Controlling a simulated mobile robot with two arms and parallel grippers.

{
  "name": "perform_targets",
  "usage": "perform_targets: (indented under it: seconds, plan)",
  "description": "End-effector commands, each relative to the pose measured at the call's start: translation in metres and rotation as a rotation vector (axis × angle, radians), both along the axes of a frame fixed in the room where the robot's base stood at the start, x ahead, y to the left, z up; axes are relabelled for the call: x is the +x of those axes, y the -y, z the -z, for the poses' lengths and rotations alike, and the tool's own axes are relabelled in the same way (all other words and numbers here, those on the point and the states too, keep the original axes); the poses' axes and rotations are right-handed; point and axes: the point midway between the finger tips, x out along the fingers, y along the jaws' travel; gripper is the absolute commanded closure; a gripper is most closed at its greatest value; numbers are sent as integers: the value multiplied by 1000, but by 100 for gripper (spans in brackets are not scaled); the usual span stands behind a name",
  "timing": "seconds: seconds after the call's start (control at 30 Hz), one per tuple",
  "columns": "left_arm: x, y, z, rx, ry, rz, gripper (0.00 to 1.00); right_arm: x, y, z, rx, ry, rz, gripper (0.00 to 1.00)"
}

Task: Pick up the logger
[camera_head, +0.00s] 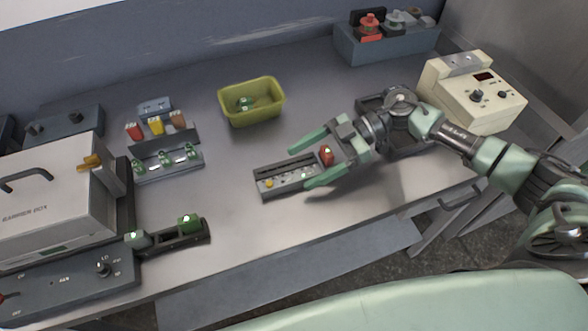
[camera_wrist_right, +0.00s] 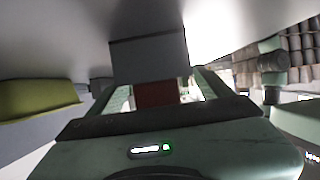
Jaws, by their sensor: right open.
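My right gripper (camera_head: 299,167) comes in from the right, low over the bench, with its fingers spread. A small upright red piece (camera_head: 327,155) shows between the fingers, close to the palm. I take it to be the logger, though no label is readable. It stands at the right end of a narrow dark grey tray (camera_head: 262,187). In the right wrist view a red-brown block (camera_wrist_right: 157,93) shows just beyond the gripper body, below a grey block (camera_wrist_right: 150,58). Contact between fingers and piece cannot be told. My left gripper is not in view.
An olive bin (camera_head: 277,98) with green pieces stands behind the tray. A cream instrument box (camera_head: 480,105) is at the right. A rack (camera_head: 150,170) and grey carrier box (camera_head: 50,205) stand at the left. The bench middle (camera_head: 225,200) left of the tray is clear.

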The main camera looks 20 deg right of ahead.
Motion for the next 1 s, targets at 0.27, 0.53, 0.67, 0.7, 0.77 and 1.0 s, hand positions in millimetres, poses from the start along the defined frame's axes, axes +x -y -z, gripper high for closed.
perform_targets:
  seconds: [0.27,0.53,0.67,0.7,0.77,1.0]
  plan:
    - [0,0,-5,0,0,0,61,-1,-17,7,-1,0,0,20]
    - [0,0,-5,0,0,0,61,-1,-17,7,-1,0,0,59]
    - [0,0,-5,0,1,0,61,-1,-17,7,-1,0,1,95]
    - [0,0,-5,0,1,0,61,-1,-17,7,-1,0,1,100]
    - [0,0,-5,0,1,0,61,0,-17,6,1,1,1,100]
    - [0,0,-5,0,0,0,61,0,-17,4,1,3,1,100]
